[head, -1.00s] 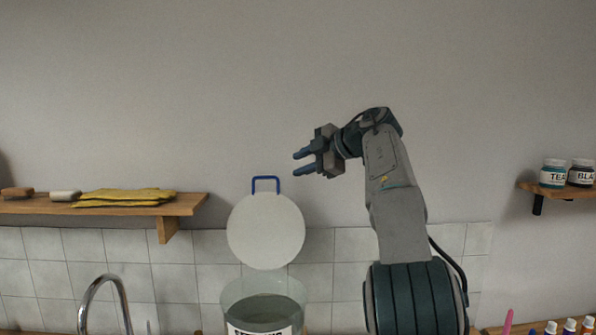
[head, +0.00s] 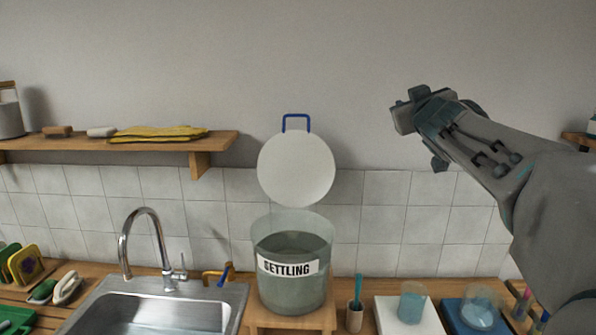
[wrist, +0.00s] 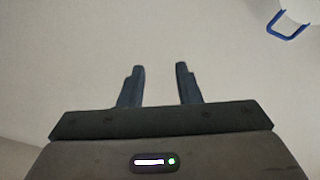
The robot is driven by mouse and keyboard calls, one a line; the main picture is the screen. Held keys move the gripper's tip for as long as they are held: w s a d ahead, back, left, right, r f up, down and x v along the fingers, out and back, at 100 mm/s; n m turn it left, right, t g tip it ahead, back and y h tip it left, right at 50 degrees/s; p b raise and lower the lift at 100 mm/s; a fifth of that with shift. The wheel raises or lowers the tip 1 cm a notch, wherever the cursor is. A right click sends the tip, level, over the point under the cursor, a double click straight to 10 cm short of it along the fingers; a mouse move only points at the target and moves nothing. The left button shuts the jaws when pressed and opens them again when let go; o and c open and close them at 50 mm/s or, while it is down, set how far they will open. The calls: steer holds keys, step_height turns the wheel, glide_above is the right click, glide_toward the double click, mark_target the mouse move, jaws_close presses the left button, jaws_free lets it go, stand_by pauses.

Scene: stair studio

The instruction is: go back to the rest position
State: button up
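My gripper (wrist: 159,85) is open and empty in the wrist view, with its two fingers apart against bare wall. In the head view my gripper is raised at the upper right, in front of the wall, and its fingers are mostly hidden behind its own body. It is above the counter and touches nothing that I can see. The settling bucket (head: 291,280) stands at the middle with its round white lid (head: 296,170) raised upright behind it. The lid's blue handle (head: 295,122) also shows at the top right of the wrist view (wrist: 289,28).
A sink (head: 160,312) with a tap (head: 148,240) is at the left. A wooden shelf (head: 120,145) holds a yellow cloth (head: 158,133). Beakers (head: 411,302) stand on the counter at the right. The wall around my gripper is clear.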

steer(key=s+a+f+m+g+h+b, duration=0.15)
steer(key=s+f+g, duration=0.25)
steer(key=s+f, duration=0.5)
steer(key=s+f+m+g+p, duration=0.15)
steer(key=s+f+g, duration=0.3)
steer(key=f, duration=0.75)
steer(key=s+a+f+g+y+b, duration=0.1)
steer(key=s+a+f+g, duration=0.2)
steer(key=s+f, duration=0.5)
steer(key=s+a+f+g+y, duration=0.2)
steer(key=s+a+f+g, duration=0.1)
steer(key=s+f, duration=0.6)
steer(key=shift+s+a+f+b, duration=0.15)
steer(key=shift+s+a+b, duration=0.2)
steer(key=shift+s, duration=0.6)
